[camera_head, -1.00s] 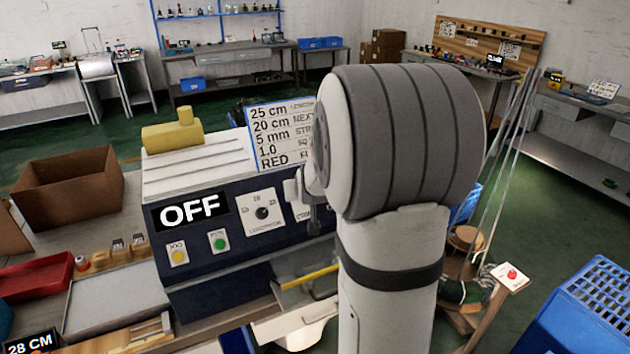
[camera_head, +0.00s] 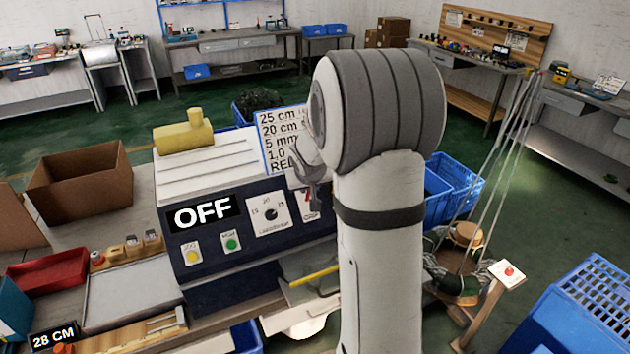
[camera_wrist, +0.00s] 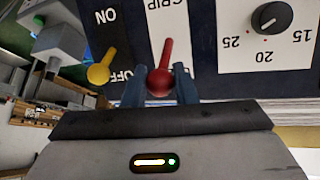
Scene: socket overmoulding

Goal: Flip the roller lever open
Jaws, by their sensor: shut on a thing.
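The red lever (camera_wrist: 162,72) has a round knob and stands on the machine's dark front panel beside the white GRIP label. In the wrist view my gripper (camera_wrist: 158,90) has its two blue fingers on either side of the knob, shut on it. The lever's shaft points up in that picture, toward the panel. In the head view my gripper (camera_head: 315,194) is at the right end of the panel, partly hidden by my arm. A yellow lever (camera_wrist: 101,68) beside an ON/OFF label stands to the left in the wrist view, apart from the fingers.
The machine carries an OFF display (camera_head: 204,213), a yellow button (camera_head: 193,256), a green button (camera_head: 231,242) and a length dial (camera_head: 270,214). A cardboard box (camera_head: 82,183) and a red tray (camera_head: 48,271) lie to the left. A blue crate (camera_head: 577,310) stands at right.

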